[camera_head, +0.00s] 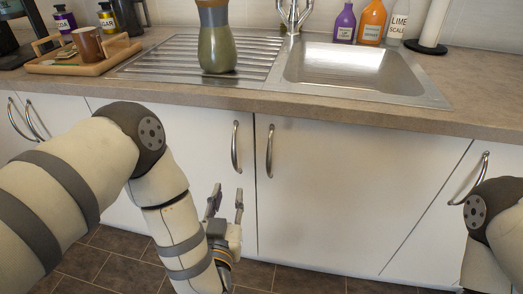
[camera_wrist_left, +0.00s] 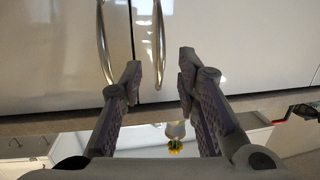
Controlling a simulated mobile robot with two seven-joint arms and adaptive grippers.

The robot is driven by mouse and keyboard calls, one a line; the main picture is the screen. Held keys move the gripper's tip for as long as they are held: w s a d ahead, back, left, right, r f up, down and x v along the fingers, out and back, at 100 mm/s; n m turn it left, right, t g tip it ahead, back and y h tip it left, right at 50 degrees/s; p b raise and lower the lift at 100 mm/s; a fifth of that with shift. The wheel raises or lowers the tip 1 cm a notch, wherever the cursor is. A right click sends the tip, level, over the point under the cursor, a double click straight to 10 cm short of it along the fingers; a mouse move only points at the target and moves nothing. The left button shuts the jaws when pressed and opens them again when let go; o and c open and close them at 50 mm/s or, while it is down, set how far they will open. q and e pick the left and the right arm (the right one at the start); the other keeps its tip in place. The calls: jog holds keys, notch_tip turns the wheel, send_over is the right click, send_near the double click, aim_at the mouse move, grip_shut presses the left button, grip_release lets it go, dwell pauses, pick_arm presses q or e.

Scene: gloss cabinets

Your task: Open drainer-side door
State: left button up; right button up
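The drainer-side door (camera_head: 205,165) is a white gloss cabinet door below the ribbed drainer (camera_head: 190,58). It looks closed. Its curved metal handle (camera_head: 235,147) stands upright near the door's right edge. My left gripper (camera_head: 226,203) is open and empty, lower than this handle and apart from it in the head view. In the left wrist view, which appears upside down, my left gripper (camera_wrist_left: 158,85) spreads its fingers to either side of the handle (camera_wrist_left: 159,45). No contact shows. My right arm is at the right edge of the head view; its gripper is hidden.
The neighbouring door (camera_head: 350,190) under the sink (camera_head: 360,68) has its own handle (camera_head: 270,150) close by. A green-brown vase (camera_head: 217,50) stands on the drainer. A wooden tray (camera_head: 85,65) with a cup is at the left. Dark tiled floor lies below.

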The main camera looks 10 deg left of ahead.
aim_at(234, 155)
pick_arm(q)
jog(key=shift+t+y, duration=0.4)
jog(key=shift+t, duration=0.1)
jog(key=w+b, duration=0.1)
jog(key=w, duration=0.3)
jog(key=w+a+r+b, duration=0.1)
jog(key=w, duration=0.3)
jog(key=w+r, duration=0.1)
jog(key=w, duration=0.4)
jog(key=shift+a+b, duration=0.4)
pick_arm(e)
jog(key=shift+g, duration=0.5)
jog(key=f, duration=0.1)
jog(key=s+f, duration=0.2)
jog(key=shift+s+d, duration=0.25)
pick_arm(q)
jog(key=shift+c, duration=0.6)
grip_shut()
